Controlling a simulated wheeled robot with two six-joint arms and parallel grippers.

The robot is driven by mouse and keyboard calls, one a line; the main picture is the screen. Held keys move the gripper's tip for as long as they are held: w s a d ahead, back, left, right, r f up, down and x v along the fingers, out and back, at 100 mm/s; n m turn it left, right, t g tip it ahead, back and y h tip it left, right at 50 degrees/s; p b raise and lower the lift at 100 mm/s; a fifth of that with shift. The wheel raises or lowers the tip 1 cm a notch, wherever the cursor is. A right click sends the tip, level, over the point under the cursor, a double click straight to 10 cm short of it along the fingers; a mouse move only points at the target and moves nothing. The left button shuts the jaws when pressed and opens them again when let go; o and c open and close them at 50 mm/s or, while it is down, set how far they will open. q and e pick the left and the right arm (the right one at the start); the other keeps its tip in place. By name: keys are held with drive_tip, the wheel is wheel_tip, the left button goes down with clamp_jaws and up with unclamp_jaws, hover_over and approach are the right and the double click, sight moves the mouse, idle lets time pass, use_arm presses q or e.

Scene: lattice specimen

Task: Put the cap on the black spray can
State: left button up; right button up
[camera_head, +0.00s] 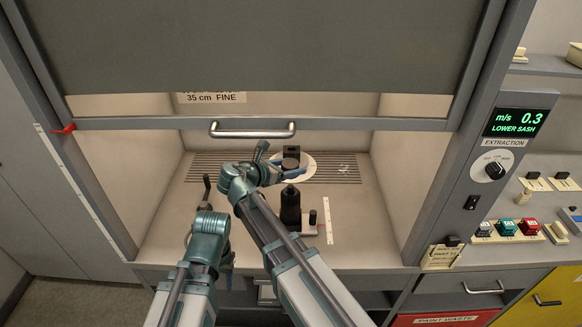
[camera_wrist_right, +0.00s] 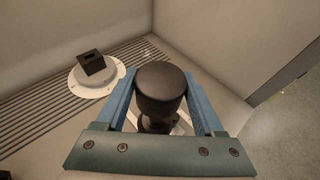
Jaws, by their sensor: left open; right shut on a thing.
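The black spray can (camera_head: 290,207) stands upright on the hood floor, below and just nearer than my right gripper (camera_head: 285,168). The right gripper's blue fingers are shut on a round black cap (camera_wrist_right: 162,88), which fills the space between them in the right wrist view. A narrower dark shape shows under the cap there; I cannot tell whether they touch. My left gripper (camera_head: 226,260) is low at the front left of the hood, open, its fingers largely hidden by its arm, with nothing seen in it.
A white round turntable (camera_wrist_right: 88,84) bears a dark block (camera_wrist_right: 95,63) at the back, by the slotted grille. A small dark upright piece (camera_head: 312,217) and a white strip (camera_head: 328,222) are right of the can. The raised sash handle (camera_head: 252,131) spans above. The right floor is clear.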

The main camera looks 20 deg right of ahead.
sight(291, 186)
drive_tip(key=shift+f+b, duration=1.8)
drive_tip(key=shift+f, duration=0.3)
drive_tip(key=o, duration=0.7)
drive_tip(key=c, duration=0.5)
drive_tip(key=shift+c, duration=0.2)
